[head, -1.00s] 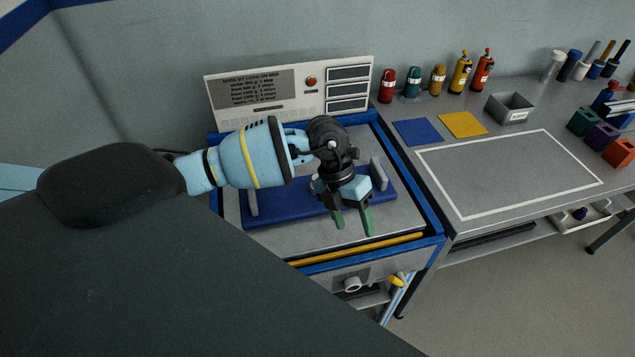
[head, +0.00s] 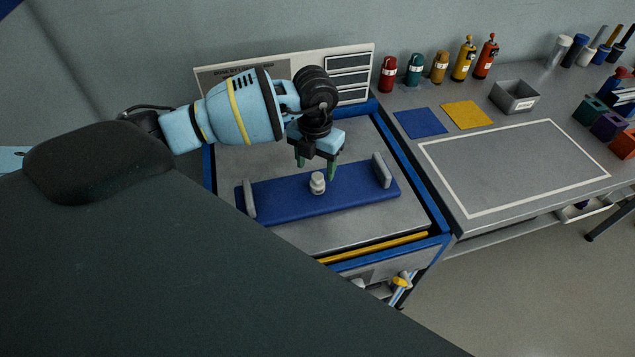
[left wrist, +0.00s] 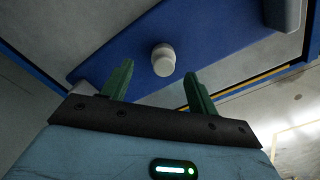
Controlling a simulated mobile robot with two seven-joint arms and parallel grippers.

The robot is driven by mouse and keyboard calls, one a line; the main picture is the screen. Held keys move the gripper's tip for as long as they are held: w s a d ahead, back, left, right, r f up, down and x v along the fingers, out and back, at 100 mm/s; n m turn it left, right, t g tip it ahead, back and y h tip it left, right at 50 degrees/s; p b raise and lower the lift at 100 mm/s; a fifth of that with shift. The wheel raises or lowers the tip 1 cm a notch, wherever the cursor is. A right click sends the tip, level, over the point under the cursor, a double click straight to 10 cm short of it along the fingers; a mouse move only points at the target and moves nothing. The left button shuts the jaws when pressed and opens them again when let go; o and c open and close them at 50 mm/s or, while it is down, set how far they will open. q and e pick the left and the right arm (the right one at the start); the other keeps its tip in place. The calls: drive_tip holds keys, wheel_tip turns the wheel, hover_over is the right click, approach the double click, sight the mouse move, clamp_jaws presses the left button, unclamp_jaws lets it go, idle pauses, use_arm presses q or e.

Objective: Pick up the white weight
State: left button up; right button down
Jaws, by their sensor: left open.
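The white weight (head: 317,183) is a small knobbed cylinder standing on the blue platform (head: 285,202) of the bench machine. It also shows in the left wrist view (left wrist: 163,60), beyond and roughly between the fingertips. My left gripper (head: 317,166) has green fingers and is open and empty, pointing down just behind and above the weight. In the left wrist view its two fingers (left wrist: 160,78) are spread wide, with the weight apart from both. My right gripper is not in view.
Grey upright stops (head: 382,170) stand at both ends of the blue platform. A sign panel (head: 355,75) rises behind it. On the right bench are several coloured bottles (head: 414,70), a grey bin (head: 515,96) and a clear white-outlined area (head: 515,165).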

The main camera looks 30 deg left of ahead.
sight(317, 176)
use_arm(q)
drive_tip(key=shift+d+f, duration=0.15)
drive_tip(key=shift+f, duration=1.15)
drive_tip(key=shift+d+f, duration=0.1)
drive_tip(key=shift+f, duration=1.15)
drive_tip(key=shift+c, duration=0.3)
drive_tip(key=c, duration=1.1)
drive_tip(key=shift+r, duration=0.1)
